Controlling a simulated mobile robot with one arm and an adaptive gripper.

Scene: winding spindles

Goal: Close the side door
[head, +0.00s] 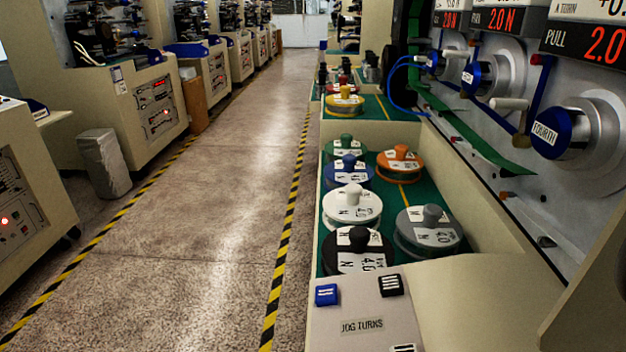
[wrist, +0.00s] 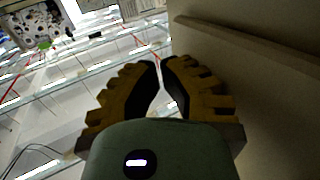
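My gripper (wrist: 160,62) shows in the wrist view, with black pads and yellow-brown ridged fingers. Its fingertips come together with only a thin light gap, and nothing is held between them. A plain beige panel (wrist: 250,110) with a ledge fills the right of the wrist view, beside and apart from the fingers. In the head view a beige panel (head: 590,290) stands at the lower right edge, cut off by the frame. I cannot tell whether either panel is the side door. My gripper is outside the head view.
A bench (head: 455,300) holds several coloured spools, with a JOG TURKS box (head: 362,327) at its near end. A machine face (head: 500,150) with dials and spindles rises on the right. The aisle floor (head: 200,230) between striped lines is clear. Cabinets (head: 150,100) line the left.

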